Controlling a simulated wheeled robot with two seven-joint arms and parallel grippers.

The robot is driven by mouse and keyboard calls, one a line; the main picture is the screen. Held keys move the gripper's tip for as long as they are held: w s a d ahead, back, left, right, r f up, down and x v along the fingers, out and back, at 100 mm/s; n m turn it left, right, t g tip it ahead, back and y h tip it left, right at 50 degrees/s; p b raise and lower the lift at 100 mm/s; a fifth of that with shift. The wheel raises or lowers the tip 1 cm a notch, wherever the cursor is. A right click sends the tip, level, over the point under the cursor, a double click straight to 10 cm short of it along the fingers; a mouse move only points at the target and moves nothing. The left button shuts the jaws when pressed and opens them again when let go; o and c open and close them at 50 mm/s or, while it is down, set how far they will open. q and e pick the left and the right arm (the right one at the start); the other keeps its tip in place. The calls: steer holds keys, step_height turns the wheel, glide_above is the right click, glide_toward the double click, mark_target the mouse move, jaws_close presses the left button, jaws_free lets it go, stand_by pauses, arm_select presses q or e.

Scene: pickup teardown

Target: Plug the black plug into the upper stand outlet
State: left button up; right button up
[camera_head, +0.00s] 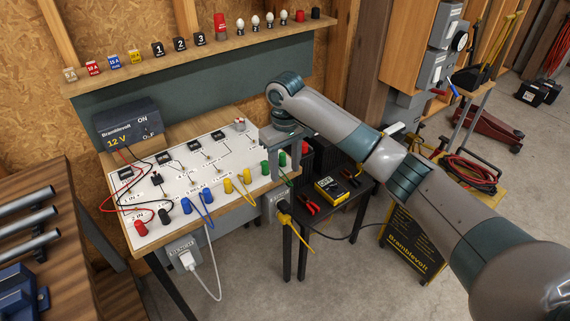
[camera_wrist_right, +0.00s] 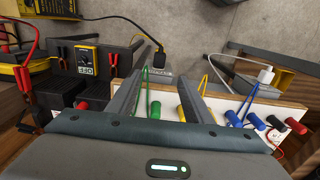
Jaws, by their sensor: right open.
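The black plug (camera_wrist_right: 158,55) shows in the right wrist view on the end of a dark cord, beside a labelled grey box (camera_wrist_right: 157,72). In the head view the plug (camera_head: 284,207) is small, next to a grey box (camera_head: 270,206) below the bench's right end. I cannot tell whether it is seated there. My right gripper (camera_head: 284,167) is open over the bench's right end, its fingers pointing down; both fingers (camera_wrist_right: 168,80) show in the wrist view with the plug beyond their tips. I cannot tell which fitting is the upper stand outlet. My left gripper is out of view.
The bench board (camera_head: 215,173) carries coloured jacks and looped leads. A white plug (camera_head: 187,259) sits at another grey box (camera_head: 183,241) under it. Open floor lies in front.

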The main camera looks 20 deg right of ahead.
steer(key=shift+r, duration=1.1)
